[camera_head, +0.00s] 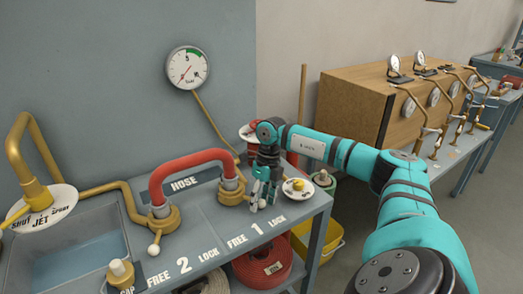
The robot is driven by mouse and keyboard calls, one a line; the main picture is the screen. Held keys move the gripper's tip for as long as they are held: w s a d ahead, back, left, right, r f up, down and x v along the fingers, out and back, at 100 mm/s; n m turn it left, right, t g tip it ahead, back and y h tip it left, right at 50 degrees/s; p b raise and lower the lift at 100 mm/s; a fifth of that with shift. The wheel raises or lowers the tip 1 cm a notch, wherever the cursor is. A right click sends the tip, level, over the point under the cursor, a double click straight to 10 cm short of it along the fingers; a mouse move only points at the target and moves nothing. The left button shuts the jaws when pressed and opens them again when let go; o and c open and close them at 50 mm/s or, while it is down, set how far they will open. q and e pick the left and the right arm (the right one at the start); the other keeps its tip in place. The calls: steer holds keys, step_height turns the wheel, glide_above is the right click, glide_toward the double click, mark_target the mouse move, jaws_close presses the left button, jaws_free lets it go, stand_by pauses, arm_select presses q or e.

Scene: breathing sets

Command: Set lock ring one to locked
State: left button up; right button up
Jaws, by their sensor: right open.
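Lock ring one (231,197) is the brass collar at the right foot of the red hose (190,161), behind the label "FREE 1 LOCK" on the blue-grey bench. My right gripper (262,203) points down just to the right of this ring, with its fingers open around or close to a small pale knob by the "LOCK" side. The fingers partly hide the knob, so I cannot tell whether they touch it. My left gripper is not in view.
Lock ring two (162,220) has its white knob (154,249) toward the front. A white dial plate with a yellow knob (298,184) stands close right of my gripper. A gauge (187,68) hangs on the wall. A sink (70,262) is at left.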

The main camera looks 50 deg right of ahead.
step_height(320, 180, up, 12)
steer(key=d, duration=0.2)
steer(key=shift+d, duration=0.2)
steer(key=shift+f, duration=0.15)
stand_by(0.4)
